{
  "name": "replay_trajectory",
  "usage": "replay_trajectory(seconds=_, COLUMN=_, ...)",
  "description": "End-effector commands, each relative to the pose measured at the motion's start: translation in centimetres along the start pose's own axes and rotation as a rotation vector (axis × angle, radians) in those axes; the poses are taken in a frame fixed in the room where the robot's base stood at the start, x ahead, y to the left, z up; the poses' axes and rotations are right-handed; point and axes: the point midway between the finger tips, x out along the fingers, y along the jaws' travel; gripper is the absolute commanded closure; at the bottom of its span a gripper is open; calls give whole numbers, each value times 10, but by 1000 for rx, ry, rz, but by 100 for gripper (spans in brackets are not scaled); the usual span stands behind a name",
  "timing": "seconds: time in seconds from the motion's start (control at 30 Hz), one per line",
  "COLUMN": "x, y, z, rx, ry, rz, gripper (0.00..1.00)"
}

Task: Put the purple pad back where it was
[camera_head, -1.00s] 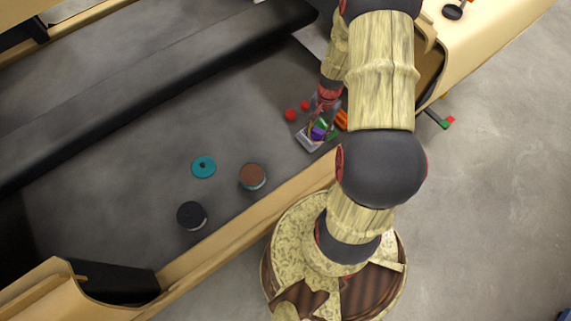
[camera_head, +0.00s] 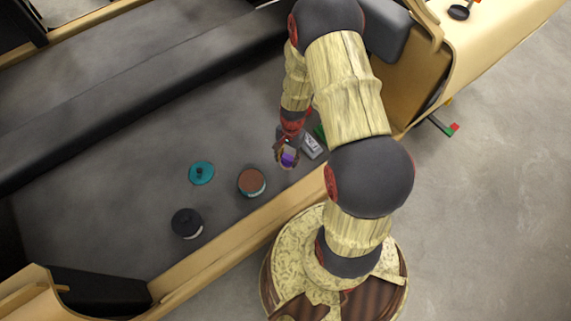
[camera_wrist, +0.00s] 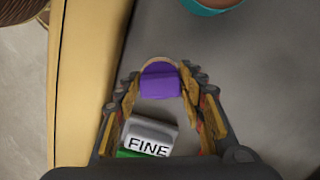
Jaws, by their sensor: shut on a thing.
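The purple pad (camera_head: 288,158) is held between the fingertips of my gripper (camera_head: 287,150), above the grey floor of the long bed. In the wrist view the purple pad (camera_wrist: 160,85) sits between the two fingertips (camera_wrist: 160,74), which are shut on it. A grey block marked "FINE" (camera_wrist: 149,138) lies below and between the finger bases in that view, apart from the pad. In the head view this grey block (camera_head: 312,146) lies just right of my gripper. A green thing (camera_wrist: 130,154) shows partly beside the block.
A brown-topped tin (camera_head: 252,182) stands left of my gripper. A teal ring (camera_head: 201,173) and a black-topped jar (camera_head: 187,223) lie farther left. The bed's tan front rim (camera_head: 225,238) runs close by. The grey floor left of the teal ring is clear.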

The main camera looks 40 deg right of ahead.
Motion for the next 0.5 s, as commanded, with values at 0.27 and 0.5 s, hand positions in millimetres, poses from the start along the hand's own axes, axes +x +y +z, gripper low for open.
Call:
replay_trajectory(seconds=0.27, x=34, y=-5, z=2, rx=0, ry=-1, rz=1, gripper=84)
replay_trajectory(seconds=0.5, x=40, y=-5, z=1, rx=-1, ry=1, rz=0, gripper=84)
